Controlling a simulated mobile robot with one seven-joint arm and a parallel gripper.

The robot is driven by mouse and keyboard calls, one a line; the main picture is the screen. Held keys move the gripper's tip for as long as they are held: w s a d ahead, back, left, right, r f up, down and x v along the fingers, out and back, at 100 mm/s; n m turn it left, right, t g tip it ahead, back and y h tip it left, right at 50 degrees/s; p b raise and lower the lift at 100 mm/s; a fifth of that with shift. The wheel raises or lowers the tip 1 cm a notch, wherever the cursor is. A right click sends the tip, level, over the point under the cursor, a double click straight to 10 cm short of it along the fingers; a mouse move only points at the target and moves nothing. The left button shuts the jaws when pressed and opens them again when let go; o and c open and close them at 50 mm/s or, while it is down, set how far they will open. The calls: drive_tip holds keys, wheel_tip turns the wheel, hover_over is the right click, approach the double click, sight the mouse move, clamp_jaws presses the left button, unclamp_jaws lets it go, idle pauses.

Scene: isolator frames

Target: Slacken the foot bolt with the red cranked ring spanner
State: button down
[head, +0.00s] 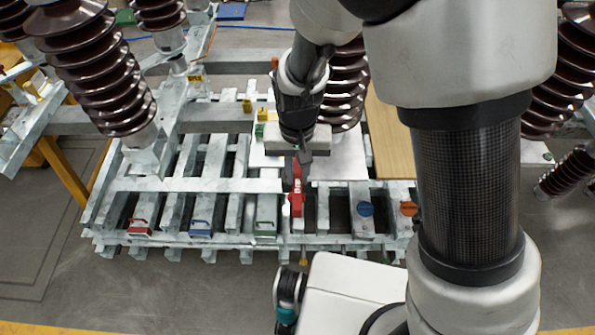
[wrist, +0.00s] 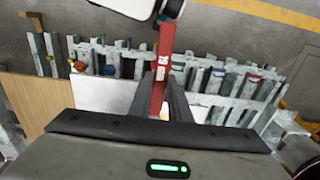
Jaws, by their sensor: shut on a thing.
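The red cranked ring spanner (head: 296,198) hangs below my gripper (head: 305,158) in the head view, above the front part of the galvanised steel frame. In the wrist view the red spanner (wrist: 163,65) points away from between the two dark fingers of my gripper (wrist: 162,95), which are shut on it. Its far end lies near the top of the wrist view, and I cannot make out the ring clearly. I cannot pick out the foot bolt in either view; my wrist and gripper cover part of the frame near the middle insulator (head: 348,85).
Brown ribbed insulators stand on the steel frame (head: 200,185), including one at left (head: 95,75). Red (head: 139,228), blue (head: 202,229) and green (head: 265,229) items lie along the front. A blue knob (head: 365,209), an orange knob (head: 408,209) and a wooden board (head: 388,135) are at right.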

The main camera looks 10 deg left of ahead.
drive_tip(key=shift+f+b, duration=0.3)
drive_tip(key=shift+f, duration=0.15)
idle(0.3)
